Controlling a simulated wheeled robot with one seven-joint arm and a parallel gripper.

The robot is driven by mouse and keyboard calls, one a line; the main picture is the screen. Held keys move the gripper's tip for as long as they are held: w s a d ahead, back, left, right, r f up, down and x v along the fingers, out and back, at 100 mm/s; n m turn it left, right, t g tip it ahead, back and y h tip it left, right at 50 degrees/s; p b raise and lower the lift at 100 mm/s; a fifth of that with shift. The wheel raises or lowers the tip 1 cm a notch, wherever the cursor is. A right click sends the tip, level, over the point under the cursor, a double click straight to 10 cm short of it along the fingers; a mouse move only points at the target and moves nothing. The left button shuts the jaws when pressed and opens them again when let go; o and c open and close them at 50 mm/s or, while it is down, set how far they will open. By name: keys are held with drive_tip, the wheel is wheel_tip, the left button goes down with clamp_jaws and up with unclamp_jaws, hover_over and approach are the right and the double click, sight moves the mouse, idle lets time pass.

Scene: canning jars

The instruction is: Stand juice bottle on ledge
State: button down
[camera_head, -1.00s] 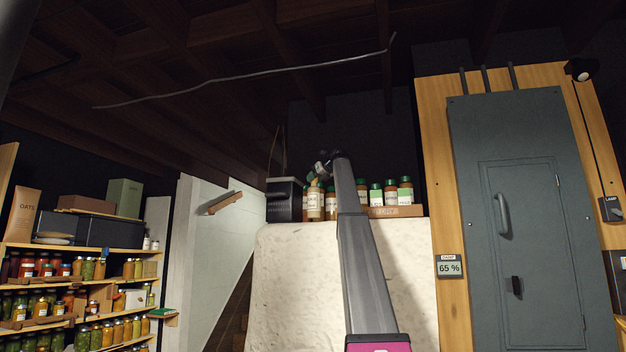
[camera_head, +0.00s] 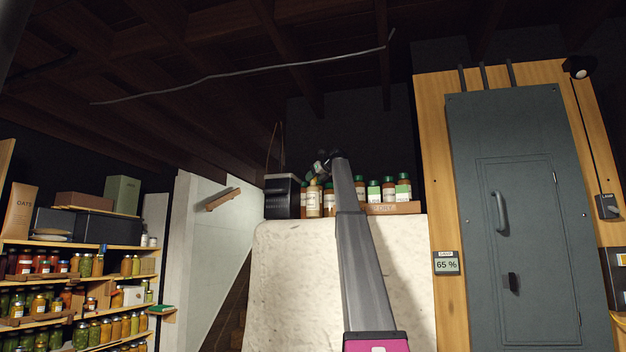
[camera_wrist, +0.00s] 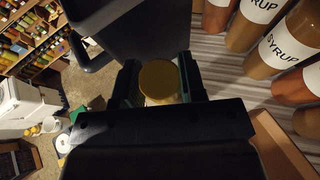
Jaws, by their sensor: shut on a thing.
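My gripper (camera_wrist: 158,92) is shut around a bottle with a round gold cap (camera_wrist: 159,76), seen from above in the wrist view. The cap hides most of the bottle's body. In the head view my gripper (camera_head: 322,168) is just above the front of the ledge (camera_head: 282,224), left of my arm. A pale amber bottle with a white label (camera_head: 313,200) shows beneath it and appears to be the held one. It looks upright. I cannot tell whether its base touches the ledge, whose striped top (camera_wrist: 214,58) shows in the wrist view.
Several syrup bottles (camera_wrist: 267,50) stand close on the right in the wrist view. A dark box (camera_head: 281,198) is close on the left. More green-capped bottles (camera_head: 388,190) stand behind a wooden strip (camera_head: 395,208). A grey cabinet (camera_head: 520,220) is farther right.

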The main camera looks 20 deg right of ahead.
drive_tip(key=shift+f, duration=0.2)
drive_tip(key=c, duration=0.6)
unclamp_jaws()
drive_tip(key=shift+s, duration=0.1)
drive_tip(key=v, duration=1)
drive_tip(key=shift+s+d, duration=0.15)
drive_tip(key=shift+s, duration=0.15)
